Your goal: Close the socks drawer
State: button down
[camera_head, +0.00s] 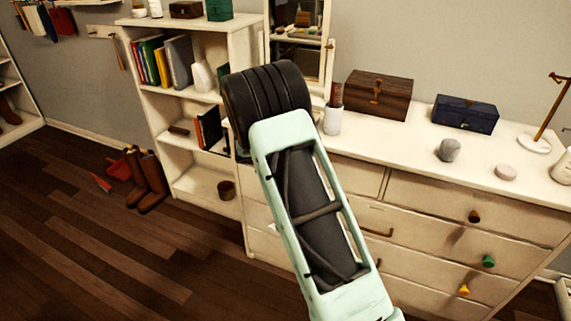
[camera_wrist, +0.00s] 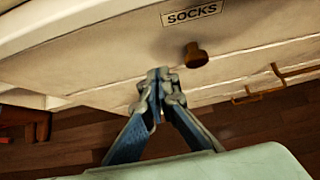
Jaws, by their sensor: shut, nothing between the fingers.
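I cannot tell whether the fingertips touch the drawer front, or how far the drawer stands out. In the head view my arm covers the left part of the cream dresser (camera_head: 440,195), and my gripper is hidden there. I cannot make out the SOCKS label in that view.
The dresser top holds a brown wooden chest (camera_head: 378,95), a dark blue box (camera_head: 466,114) and a grey jar (camera_head: 449,150). A bookshelf (camera_head: 160,100) stands left of the dresser. Brown boots (camera_head: 147,180) stand on the wooden floor, which is mostly clear at left.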

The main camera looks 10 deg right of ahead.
jog(key=p+v, duration=0.1)
jog(key=v, duration=0.9)
jog(key=s+d+r+m+g+y, duration=0.1)
jog(key=s+d+r+m+g, duration=0.1)
jog(key=s+d+r+m, duration=1.75)
jog(key=s+a+f+m+y, duration=0.2)
jog(key=s+a+m+y, duration=0.2)
jog(key=s+a+m, duration=1.05)
jog(key=s+a+r+n+p, duration=0.1)
jog(key=a+r+n+p, duration=0.1)
jog(key=r+p, duration=0.7)
jog(key=s+a+r+n+p, duration=0.2)
jog(key=r+n+p, duration=0.1)
jog(key=r+p, duration=0.5)
jog(key=shift+s+r+p, duration=0.3)
jog(key=shift+r+p, duration=0.1)
jog(key=shift+p, duration=0.4)
jog(key=shift+a, duration=0.1)
